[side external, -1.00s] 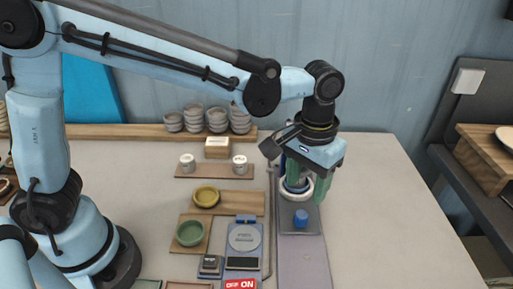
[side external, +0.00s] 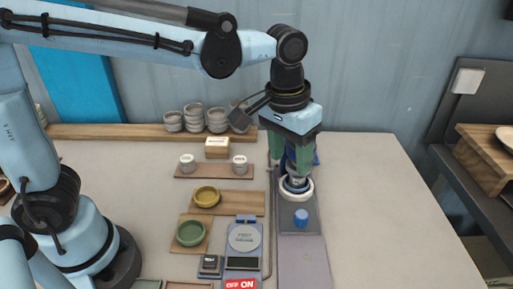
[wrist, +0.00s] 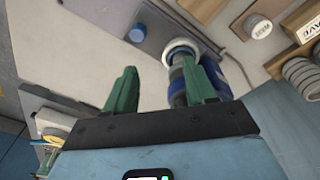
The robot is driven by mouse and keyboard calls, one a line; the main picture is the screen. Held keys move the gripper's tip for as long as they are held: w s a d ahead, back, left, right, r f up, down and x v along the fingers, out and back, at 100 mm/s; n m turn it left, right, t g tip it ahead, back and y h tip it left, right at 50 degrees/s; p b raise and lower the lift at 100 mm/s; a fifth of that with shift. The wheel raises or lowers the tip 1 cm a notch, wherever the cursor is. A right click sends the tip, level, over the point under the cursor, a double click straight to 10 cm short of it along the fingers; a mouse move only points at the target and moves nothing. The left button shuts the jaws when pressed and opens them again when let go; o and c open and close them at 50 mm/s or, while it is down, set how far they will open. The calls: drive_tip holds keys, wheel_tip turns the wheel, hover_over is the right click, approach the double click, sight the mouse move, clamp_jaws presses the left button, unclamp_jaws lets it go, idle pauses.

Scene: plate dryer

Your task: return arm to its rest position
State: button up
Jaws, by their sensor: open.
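My gripper (side external: 289,158) is open, with green fingers pointing down over the back right of the table. In the side view its fingers are in front of or beside a blue upright device with a white ring base (side external: 296,188), and partly hide it. In the wrist view the two fingers (wrist: 155,88) are spread apart with nothing held between them. The blue device (wrist: 178,78) shows behind the right finger there. I cannot tell whether the finger touches it.
A grey tray (side external: 312,214) carries the device and a blue cap (side external: 301,218). A scale (side external: 243,238), a yellow dish (side external: 206,196), a green dish (side external: 190,233) and stacked cups (side external: 217,120) stand to the left. The table's right side is clear.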

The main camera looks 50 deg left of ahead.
drive_tip(key=s+a+f+t, duration=0.1)
drive_tip(key=s+a+t, duration=0.2)
drive_tip(key=a, duration=0.4)
drive_tip(key=s+a+t, duration=0.3)
drive_tip(key=a, duration=0.5)
drive_tip(key=shift+s+f, duration=0.3)
drive_tip(key=shift+f, duration=0.05)
